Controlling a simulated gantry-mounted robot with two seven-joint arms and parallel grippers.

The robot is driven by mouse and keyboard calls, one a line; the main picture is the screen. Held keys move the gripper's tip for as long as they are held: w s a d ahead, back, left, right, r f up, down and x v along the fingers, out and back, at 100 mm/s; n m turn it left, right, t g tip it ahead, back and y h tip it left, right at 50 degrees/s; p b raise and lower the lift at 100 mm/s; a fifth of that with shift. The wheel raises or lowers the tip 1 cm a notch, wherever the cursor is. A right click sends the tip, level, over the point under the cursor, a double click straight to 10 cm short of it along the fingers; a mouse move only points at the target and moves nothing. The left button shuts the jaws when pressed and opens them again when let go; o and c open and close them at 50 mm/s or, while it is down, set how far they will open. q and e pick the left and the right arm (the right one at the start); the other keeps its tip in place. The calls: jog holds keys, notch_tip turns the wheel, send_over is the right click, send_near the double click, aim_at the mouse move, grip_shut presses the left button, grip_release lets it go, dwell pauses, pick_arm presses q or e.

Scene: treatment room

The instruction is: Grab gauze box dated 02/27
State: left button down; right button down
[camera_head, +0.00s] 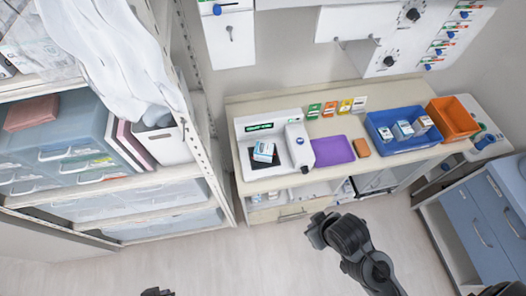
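Small white-and-blue boxes stand in a blue tray (378,147) on the counter: a left one (385,134), a middle one (403,130) and a right one (422,125). Another white-and-blue box (264,152) sits on the dark plate of a white device at the counter's left. The printing is too small to read, so I cannot tell which is dated 02/27. My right gripper (319,231) is in front of the counter, apart from the boxes; its fingers are not clear. Only a dark tip of my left gripper (157,292) shows at the bottom edge.
The counter also holds a purple pad (333,151), a small orange-brown block (361,147), an orange bin (453,118) and several coloured cards behind. A loaded shelf rack (205,150) stands left, a blue drawer cabinet (480,232) right. The floor between is clear.

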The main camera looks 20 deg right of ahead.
pick_arm(q)
jog(key=c, duration=1.8)
grip_release()
jog(key=shift+d, duration=0.1)
jog(key=shift+c, duration=0.2)
jog(key=o, duration=1.8)
jog(key=shift+o, duration=0.2)
jog(key=shift+w, duration=0.1)
